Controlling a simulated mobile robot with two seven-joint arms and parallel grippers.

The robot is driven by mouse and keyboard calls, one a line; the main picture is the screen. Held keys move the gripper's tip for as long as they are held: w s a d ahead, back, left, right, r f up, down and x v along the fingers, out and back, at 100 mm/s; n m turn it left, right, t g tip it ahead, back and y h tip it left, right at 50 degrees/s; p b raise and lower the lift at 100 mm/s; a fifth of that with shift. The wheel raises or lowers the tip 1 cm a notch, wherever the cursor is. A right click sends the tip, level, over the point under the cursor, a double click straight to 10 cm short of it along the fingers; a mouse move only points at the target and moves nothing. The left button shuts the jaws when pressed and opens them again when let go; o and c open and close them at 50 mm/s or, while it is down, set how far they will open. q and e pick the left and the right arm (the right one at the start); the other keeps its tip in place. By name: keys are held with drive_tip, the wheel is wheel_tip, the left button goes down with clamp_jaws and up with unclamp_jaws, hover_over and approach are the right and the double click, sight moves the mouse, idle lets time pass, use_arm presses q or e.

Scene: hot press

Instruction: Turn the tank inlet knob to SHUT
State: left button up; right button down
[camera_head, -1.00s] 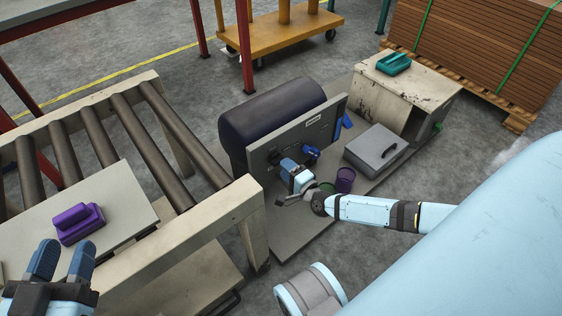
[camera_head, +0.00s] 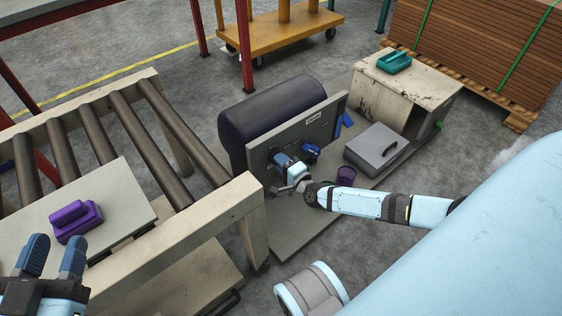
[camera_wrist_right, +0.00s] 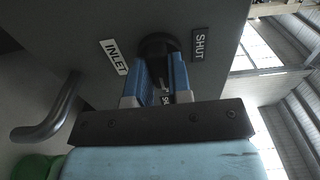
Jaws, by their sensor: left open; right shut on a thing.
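The tank (camera_head: 270,108) is a dark cylinder behind an upright grey panel (camera_head: 325,124). In the right wrist view, the black round inlet knob (camera_wrist_right: 157,43) sits on the panel between an INLET plate (camera_wrist_right: 114,57) on the left and a SHUT plate (camera_wrist_right: 199,44) on the right. My right gripper (camera_wrist_right: 159,72) is shut on this knob, with one blue finger on each side. In the head view my right gripper (camera_head: 282,161) is at the panel's lower left and mostly hides the knob. My left gripper (camera_head: 52,256) is open and empty, far left.
A blue knob (camera_head: 311,151) is on the panel just right of my right gripper. A roller conveyor (camera_head: 128,130) with a purple block (camera_head: 75,220) is on the left.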

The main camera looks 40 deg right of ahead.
use_arm(q)
drive_tip(key=shift+r+p, duration=0.25)
drive_tip(key=shift+p, duration=0.05)
use_arm(e)
drive_tip(key=shift+r, duration=0.1)
use_arm(q)
drive_tip(key=s+r+n+p, duration=0.1)
drive_tip(key=p, duration=0.2)
drive_tip(key=s+d+r+n+p, duration=0.1)
drive_tip(key=n+p, duration=0.1)
drive_tip(key=p, duration=0.1)
drive_tip(key=s+r+n+y+p, duration=0.1)
drive_tip(key=r+p, duration=0.1)
drive_tip(key=p, duration=0.1)
drive_tip(key=shift+d+n, duration=0.3)
drive_tip(key=shift+n, duration=0.1)
use_arm(e)
drive_tip(key=n, duration=1.7)
drive_tip(key=shift+n, duration=0.4)
use_arm(q)
drive_tip(key=shift+f, duration=0.2)
